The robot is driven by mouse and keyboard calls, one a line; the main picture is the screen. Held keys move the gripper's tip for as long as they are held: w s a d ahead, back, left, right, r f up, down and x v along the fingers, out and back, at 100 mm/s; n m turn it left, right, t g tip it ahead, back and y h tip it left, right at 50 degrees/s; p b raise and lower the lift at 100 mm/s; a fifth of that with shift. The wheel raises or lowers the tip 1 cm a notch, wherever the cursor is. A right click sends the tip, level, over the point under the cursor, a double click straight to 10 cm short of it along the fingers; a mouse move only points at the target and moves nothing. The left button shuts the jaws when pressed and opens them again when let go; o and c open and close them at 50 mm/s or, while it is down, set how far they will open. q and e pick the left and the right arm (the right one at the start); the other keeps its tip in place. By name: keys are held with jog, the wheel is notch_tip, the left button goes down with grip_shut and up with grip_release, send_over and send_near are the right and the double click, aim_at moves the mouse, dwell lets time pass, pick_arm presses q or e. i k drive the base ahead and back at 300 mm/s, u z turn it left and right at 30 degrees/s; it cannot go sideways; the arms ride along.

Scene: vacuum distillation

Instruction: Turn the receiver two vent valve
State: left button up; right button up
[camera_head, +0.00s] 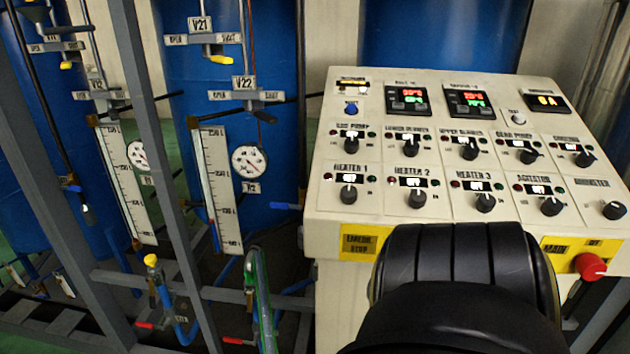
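The right receiver's valves sit on the rail in front of a blue tank (270,60) at left-centre. The valve tagged V21 (200,24) has a plate with words at its two ends and a yellow handle tip (220,60) below, toward the right end. The valve tagged V22 (244,83) is lower, with a similar plate and a small dark handle tip (265,117) toward the right. I cannot tell from the tags which one is the vent. Neither gripper is in view. A large black part of my arm fills the bottom centre, covering the panel's lower front.
A control panel (320,200) with knobs and displays stands at right, with a red emergency button (590,267) low on its front. Grey frame posts (150,120) cross in front of the left tank. Gauges (249,161), level scales (220,190) and a yellow-tipped lower valve (151,260) are nearby.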

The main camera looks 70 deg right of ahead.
aim_at(285, 206)
jog(key=z, duration=1.9)
